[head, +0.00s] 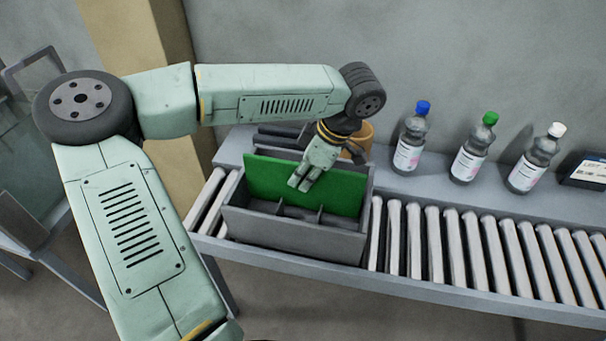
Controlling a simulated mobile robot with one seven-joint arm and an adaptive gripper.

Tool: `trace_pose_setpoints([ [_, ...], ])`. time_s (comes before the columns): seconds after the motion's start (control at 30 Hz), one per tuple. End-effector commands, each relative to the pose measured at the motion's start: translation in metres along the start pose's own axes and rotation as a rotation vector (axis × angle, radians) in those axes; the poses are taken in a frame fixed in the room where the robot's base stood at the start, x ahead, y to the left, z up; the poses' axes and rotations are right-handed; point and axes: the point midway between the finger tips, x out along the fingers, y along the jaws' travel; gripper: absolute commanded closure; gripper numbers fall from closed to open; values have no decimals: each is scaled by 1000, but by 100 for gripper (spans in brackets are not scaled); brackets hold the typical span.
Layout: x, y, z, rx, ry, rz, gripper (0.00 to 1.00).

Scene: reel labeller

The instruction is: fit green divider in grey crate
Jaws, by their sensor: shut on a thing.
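The green divider (265,182) is an upright flat panel standing lengthwise in the grey crate (285,235). Its lower edge is down inside the crate, and its upper part shows above the crate's front wall. Whether it sits fully in a slot cannot be told. The crate is an open box on the roller conveyor, with small cross partitions in front of the divider. My gripper (301,183) points down into the crate and is shut on the divider near its middle. The fingers hide part of the panel, and the crate's far side is partly hidden by my arm.
The crate rests on a roller conveyor (455,240) that runs on to the right with bare rollers. Bottles with blue (412,138), green (474,146) and white (537,158) caps stand on the ledge behind. A dark labelled box (585,170) is at far right.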

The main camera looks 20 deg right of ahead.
Motion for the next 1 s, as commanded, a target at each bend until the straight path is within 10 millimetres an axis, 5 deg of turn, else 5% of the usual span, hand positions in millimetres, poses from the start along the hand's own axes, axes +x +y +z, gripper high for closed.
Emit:
trace_pose_setpoints([
  [0.8,21,0,9,0,0,1,100],
  [0.83,21,0,9,0,0,1,90],
  [1.0,21,0,9,0,0,1,78],
])
